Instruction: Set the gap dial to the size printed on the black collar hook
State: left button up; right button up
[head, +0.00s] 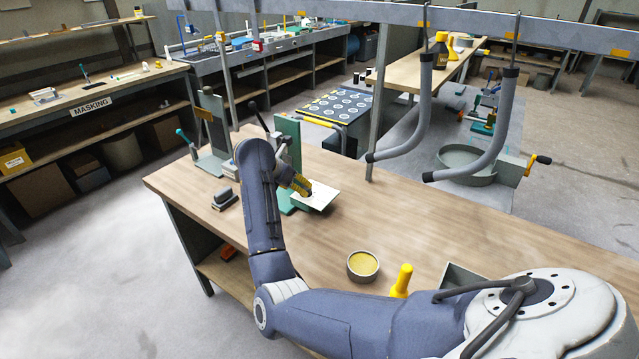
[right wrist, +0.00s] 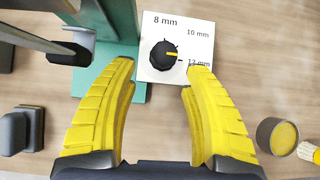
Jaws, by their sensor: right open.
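The gap dial (right wrist: 164,56) is a black knob with a yellow pointer on a white plate (right wrist: 150,20). The plate reads 8 mm, 10 mm and 12 mm. The pointer faces right, between 10 mm and 12 mm and nearer 12 mm. My right gripper (right wrist: 160,75) is open and empty, its yellow fingers short of the knob on either side; one tip overlaps the 12 mm label. In the head view it (head: 303,187) is at the white plate (head: 325,198). Two grey hooks with black collars, one left (head: 420,105) and one right (head: 495,125), hang from the rail; no printed size is readable. My left gripper is not in view.
The dial stands on a teal fixture (head: 288,135) on a wooden bench (head: 400,222). The overhead rail (head: 370,11) crosses above.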

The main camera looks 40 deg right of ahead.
aim_at(304, 189)
jog(key=shift+s+d+r, duration=0.2)
jog(key=shift+d, duration=0.2)
jog(key=shift+x, duration=2.35)
jog(key=shift+a, duration=0.1)
jog(key=c, duration=0.8)
